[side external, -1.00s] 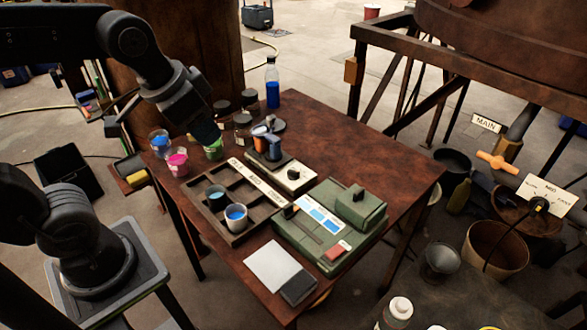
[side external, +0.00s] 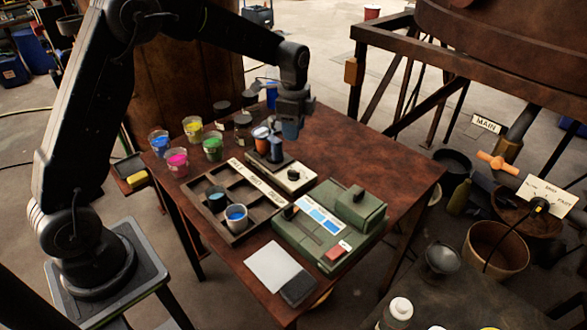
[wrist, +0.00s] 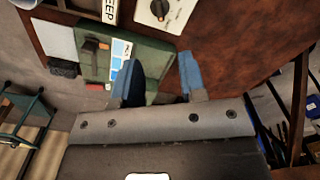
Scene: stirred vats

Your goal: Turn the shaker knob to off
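The shaker (side external: 268,166) stands near the middle of the table with small cups on top. Its pale front panel carries a black round knob (side external: 294,173). In the wrist view the knob (wrist: 159,8) is at the top edge with dial marks around it; its setting is too small to read. My gripper (side external: 290,130) hangs above the table just behind the shaker, apart from the knob. In the wrist view my gripper's two blue fingers (wrist: 158,64) are spread with nothing between them.
A green box device (side external: 340,220) stands right of the shaker. A divided wooden tray (side external: 222,183) with cups lies left of it. Paint cups (side external: 177,162), dark jars and a blue bottle stand at the back left. The table's right rear is clear.

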